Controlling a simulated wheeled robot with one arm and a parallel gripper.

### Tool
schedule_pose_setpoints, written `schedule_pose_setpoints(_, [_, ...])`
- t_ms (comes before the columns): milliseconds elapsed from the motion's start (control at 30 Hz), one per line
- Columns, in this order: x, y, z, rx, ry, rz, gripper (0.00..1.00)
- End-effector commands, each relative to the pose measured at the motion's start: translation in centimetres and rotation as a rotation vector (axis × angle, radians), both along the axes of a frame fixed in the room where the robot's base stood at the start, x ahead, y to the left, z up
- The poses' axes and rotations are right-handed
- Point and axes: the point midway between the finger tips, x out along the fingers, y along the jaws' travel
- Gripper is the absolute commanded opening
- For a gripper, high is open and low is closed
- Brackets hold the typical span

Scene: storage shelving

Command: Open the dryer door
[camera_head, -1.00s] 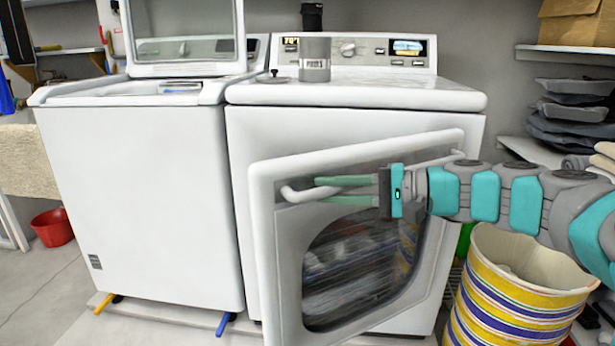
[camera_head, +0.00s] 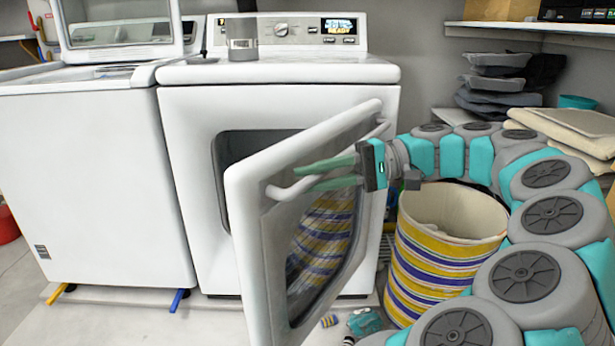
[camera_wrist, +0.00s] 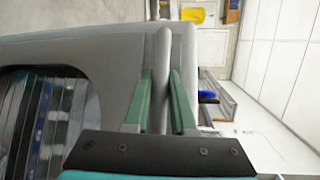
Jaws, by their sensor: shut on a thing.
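The white dryer (camera_head: 190,130) stands in the middle of the head view. Its door (camera_head: 245,240) is swung well open toward me, and the dark drum opening (camera_head: 235,155) shows behind it. A long white bar handle (camera_head: 283,193) runs across the door near its top. My gripper (camera_head: 320,175) is shut on the handle, with one green finger above it and one below. In the wrist view the green fingers (camera_wrist: 158,105) lie on either side of the handle (camera_wrist: 161,65). The door window (camera_wrist: 45,120) shows at the left there.
A white washer (camera_head: 85,170) with a raised lid stands left of the dryer. A striped basket (camera_head: 445,260) stands right of the door, under my arm. Shelves with trays (camera_head: 497,80) and folded towels (camera_head: 560,125) are at the right. Small items (camera_head: 330,320) lie on the floor by the door.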

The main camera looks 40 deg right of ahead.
Motion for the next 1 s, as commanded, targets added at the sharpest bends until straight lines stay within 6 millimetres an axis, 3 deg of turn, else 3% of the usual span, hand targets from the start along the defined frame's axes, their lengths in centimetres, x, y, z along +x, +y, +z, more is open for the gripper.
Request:
schedule_pose_setpoints(267, [0.0, 0.0, -0.2, -0.002, 0.005, 0.001, 0.00])
schedule_pose_setpoints(300, [0.0, 0.0, -0.2, -0.002, 0.005, 0.001, 0.27])
schedule_pose_setpoints(533, [0.0, 0.0, -0.1, -0.001, 0.002, 0.000, 0.53])
schedule_pose_setpoints(833, [0.0, 0.0, 0.1, -0.001, 0.000, -0.001, 0.53])
schedule_pose_setpoints(1000, [0.0, 0.0, 1.6, -0.003, -0.002, -0.002, 0.53])
